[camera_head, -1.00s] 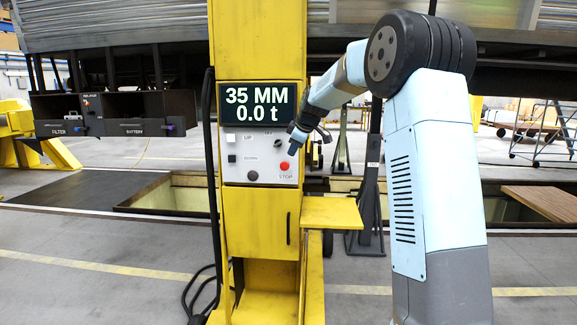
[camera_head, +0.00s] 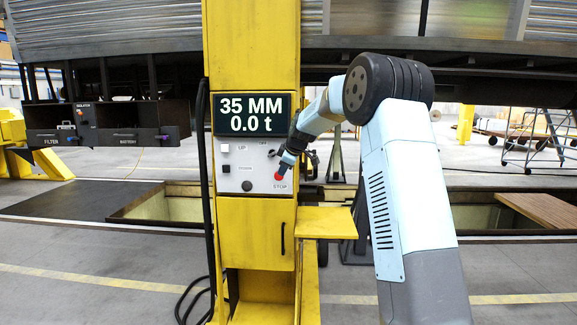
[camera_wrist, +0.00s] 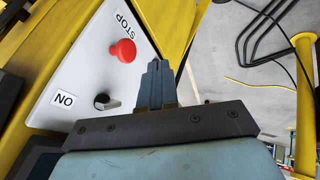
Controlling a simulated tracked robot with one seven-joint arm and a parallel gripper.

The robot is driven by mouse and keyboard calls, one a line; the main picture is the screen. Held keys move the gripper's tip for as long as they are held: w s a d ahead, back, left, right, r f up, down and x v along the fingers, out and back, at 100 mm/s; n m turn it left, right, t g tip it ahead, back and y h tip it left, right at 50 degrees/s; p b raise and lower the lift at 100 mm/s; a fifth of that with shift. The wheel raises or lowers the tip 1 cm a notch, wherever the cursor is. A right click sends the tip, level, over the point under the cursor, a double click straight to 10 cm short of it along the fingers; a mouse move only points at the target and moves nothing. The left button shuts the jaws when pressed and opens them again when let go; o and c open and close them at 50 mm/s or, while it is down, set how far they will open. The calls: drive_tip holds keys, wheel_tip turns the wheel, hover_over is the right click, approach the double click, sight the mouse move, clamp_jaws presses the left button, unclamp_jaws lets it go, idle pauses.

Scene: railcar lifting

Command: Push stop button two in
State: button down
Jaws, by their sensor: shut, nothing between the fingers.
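A red STOP button (camera_head: 279,177) sits at the lower right of the white control panel (camera_head: 235,180) on the yellow lifting column. No number two shows on it. In the wrist view the red mushroom button (camera_wrist: 123,51) stands out from the panel beside the word STOP. My gripper (camera_head: 282,169) is shut and empty, its tips partly covering the button in the head view. In the wrist view my gripper's closed fingertips (camera_wrist: 154,64) lie to the right of the button, with a small gap in the picture. Whether they touch it I cannot tell.
The panel also carries an ON/OFF knob (camera_wrist: 104,101), a white UP button (camera_head: 225,148) and a dark button (camera_head: 227,169). The display (camera_head: 251,114) above reads 35 MM and 0.0 t. A yellow shelf (camera_head: 326,222) juts out below the panel at right.

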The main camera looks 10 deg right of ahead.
drive_tip(key=w+f, duration=0.4)
drive_tip(key=w, duration=0.2)
drive_tip(key=shift+w, duration=0.3)
drive_tip(key=shift+d, duration=0.1)
drive_tip(key=shift+w+d, duration=0.2)
drive_tip(key=shift+w, duration=0.3)
approach(278, 179)
drive_tip(key=s+r, duration=0.2)
drive_tip(key=s, duration=0.1)
drive_tip(key=s+r, duration=0.1)
drive_tip(key=s, duration=0.1)
drive_tip(key=shift+d, duration=0.3)
